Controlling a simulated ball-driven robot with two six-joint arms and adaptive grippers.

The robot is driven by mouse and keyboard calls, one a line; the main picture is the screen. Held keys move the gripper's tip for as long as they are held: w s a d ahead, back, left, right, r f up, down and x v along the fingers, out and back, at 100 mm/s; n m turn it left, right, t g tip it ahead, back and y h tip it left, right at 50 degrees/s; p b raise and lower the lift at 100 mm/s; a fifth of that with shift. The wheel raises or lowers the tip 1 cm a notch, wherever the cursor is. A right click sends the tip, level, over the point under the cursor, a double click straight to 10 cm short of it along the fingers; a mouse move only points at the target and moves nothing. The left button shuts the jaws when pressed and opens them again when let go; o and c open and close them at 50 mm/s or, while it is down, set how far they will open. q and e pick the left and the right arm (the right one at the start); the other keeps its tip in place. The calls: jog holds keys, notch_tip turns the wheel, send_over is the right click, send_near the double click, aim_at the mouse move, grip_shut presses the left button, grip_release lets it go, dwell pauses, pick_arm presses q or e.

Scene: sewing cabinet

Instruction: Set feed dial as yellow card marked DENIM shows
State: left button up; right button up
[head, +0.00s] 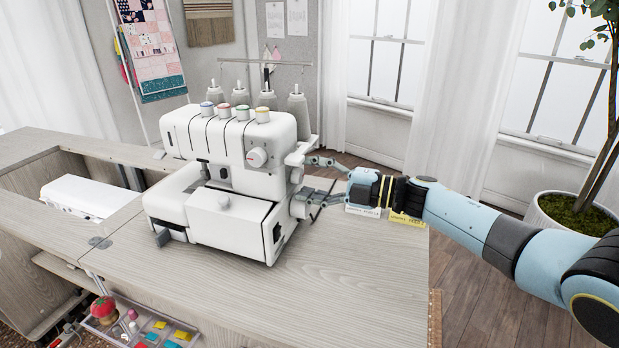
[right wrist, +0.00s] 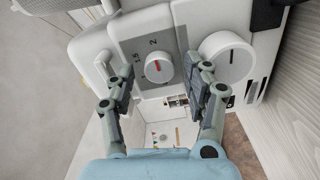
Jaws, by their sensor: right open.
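A white sewing machine (head: 225,165) stands on the cabinet top. In the right wrist view, a small white dial (right wrist: 159,68) with a red line sits on a grey plate marked 2 and 1.5. My right gripper (head: 314,184) is open at the machine's right side. In the right wrist view, its fingers (right wrist: 165,80) lie either side of the dial, apart from it. The yellow card (head: 407,219) stands behind my right wrist, partly hidden; its print is too small to read. My left gripper is out of view.
A larger white wheel (right wrist: 226,62) is close beside my right gripper's one finger. A white card (head: 363,210) stands left of the yellow one. Thread cones stand behind the machine. The front of the cabinet top (head: 340,290) is clear. An open drawer (head: 150,335) holds sewing supplies.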

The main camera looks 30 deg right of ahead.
jog(key=v, duration=0.7)
jog(key=shift+s+d, duration=0.15)
jog(key=shift+s, duration=0.05)
jog(key=shift+d, duration=0.1)
